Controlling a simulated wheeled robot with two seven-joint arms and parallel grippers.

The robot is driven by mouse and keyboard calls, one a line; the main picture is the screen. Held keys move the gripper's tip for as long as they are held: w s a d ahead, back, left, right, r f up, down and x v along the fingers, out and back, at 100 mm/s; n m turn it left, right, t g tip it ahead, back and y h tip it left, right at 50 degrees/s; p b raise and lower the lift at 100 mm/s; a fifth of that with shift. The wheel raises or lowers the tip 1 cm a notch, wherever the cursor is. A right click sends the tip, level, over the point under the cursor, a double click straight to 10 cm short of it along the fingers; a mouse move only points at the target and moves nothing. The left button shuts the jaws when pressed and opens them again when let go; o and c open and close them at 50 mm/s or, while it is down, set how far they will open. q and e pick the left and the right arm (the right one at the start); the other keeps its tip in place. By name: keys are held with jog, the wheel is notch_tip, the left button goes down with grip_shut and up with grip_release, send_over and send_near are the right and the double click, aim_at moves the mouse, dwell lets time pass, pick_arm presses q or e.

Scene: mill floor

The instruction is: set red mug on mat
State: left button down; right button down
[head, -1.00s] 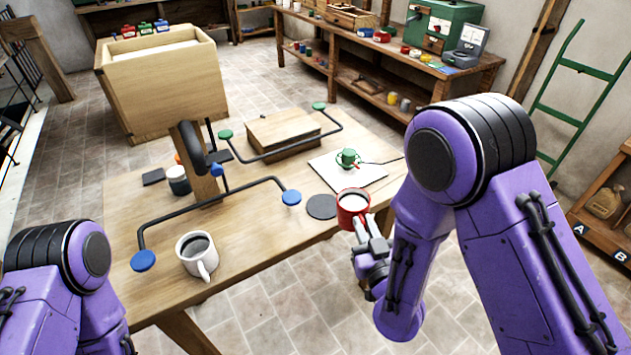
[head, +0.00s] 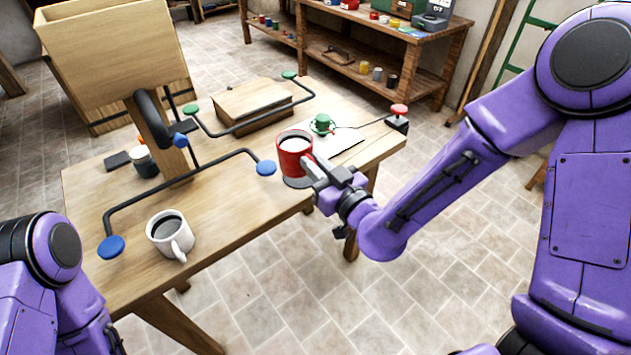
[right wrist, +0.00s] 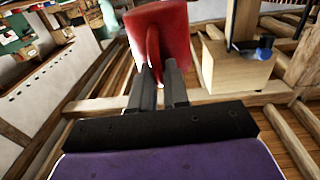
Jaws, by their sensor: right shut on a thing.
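The red mug (head: 292,160), with dark contents, is upright over the round dark grey mat (head: 299,183) near the table's right edge. The mug hides most of the mat, and I cannot tell whether its base touches it. My right gripper (head: 313,168) is shut on the mug from the right side. In the right wrist view, the fingers (right wrist: 160,88) close on the handle of the red mug (right wrist: 172,28). My left arm shows at the lower left, but its gripper is not in view.
A white mug (head: 168,236) stands at the table's near left. A black rail with blue discs (head: 266,168) passes just left of the red mug. A green cup (head: 322,123) on white paper and a red button (head: 399,110) are behind it. A wooden box (head: 250,100) stands further back.

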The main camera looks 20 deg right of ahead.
jog(key=w+d+f, duration=0.1)
jog(key=w+f, duration=0.3)
jog(key=w, duration=0.1)
jog(key=w+d+f+p, duration=0.1)
jog(key=w+f, duration=0.1)
jog(key=f, duration=0.1)
jog(key=shift+w+d, duration=0.15)
jog(key=shift+d, duration=0.15)
notch_tip(320, 180, down, 3)
jog(key=shift+r, duration=0.1)
jog(key=shift+w+f, duration=0.1)
jog(key=shift+f, duration=0.2)
jog(key=c, duration=1.1)
grip_release()
